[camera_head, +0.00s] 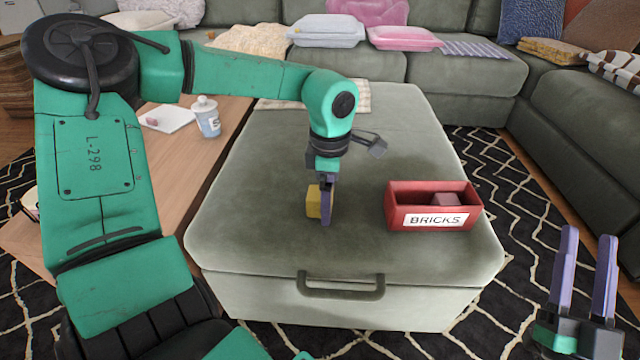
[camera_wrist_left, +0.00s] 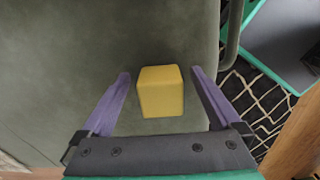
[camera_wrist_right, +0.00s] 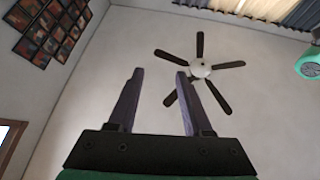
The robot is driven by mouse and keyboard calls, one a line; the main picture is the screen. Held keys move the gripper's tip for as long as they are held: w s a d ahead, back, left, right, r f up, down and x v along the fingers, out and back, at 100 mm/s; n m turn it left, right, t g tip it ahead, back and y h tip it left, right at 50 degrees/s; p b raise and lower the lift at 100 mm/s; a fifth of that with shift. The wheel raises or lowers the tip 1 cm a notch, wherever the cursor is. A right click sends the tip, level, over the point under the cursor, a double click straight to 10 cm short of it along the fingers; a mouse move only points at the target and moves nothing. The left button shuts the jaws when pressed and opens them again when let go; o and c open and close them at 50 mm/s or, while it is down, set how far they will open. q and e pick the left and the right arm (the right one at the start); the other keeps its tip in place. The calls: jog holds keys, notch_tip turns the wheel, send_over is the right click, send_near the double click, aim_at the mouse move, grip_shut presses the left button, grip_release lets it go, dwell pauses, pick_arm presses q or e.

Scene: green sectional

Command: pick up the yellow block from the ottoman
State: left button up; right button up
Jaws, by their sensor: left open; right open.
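The yellow block (camera_head: 313,202) sits on the green ottoman (camera_head: 280,150), left of a red box. My left gripper (camera_head: 325,212) points down at the block, and one finger hides part of it in the head view. In the left wrist view the block (camera_wrist_left: 160,91) lies between the two open purple fingers (camera_wrist_left: 160,82), with a gap on each side. My right gripper (camera_head: 587,250) is open and empty, pointing up at the lower right, off the ottoman.
The red box labelled BRICKS (camera_head: 398,208), with a reddish brick (camera_head: 445,200) inside, stands right of the block. The ottoman has a front handle (camera_head: 341,290). A sectional sofa (camera_head: 470,85) runs behind.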

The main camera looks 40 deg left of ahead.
pick_arm(q)
jog(key=c, duration=1.5)
jog(key=shift+o, duration=0.2)
jog(key=shift+r, duration=0.2)
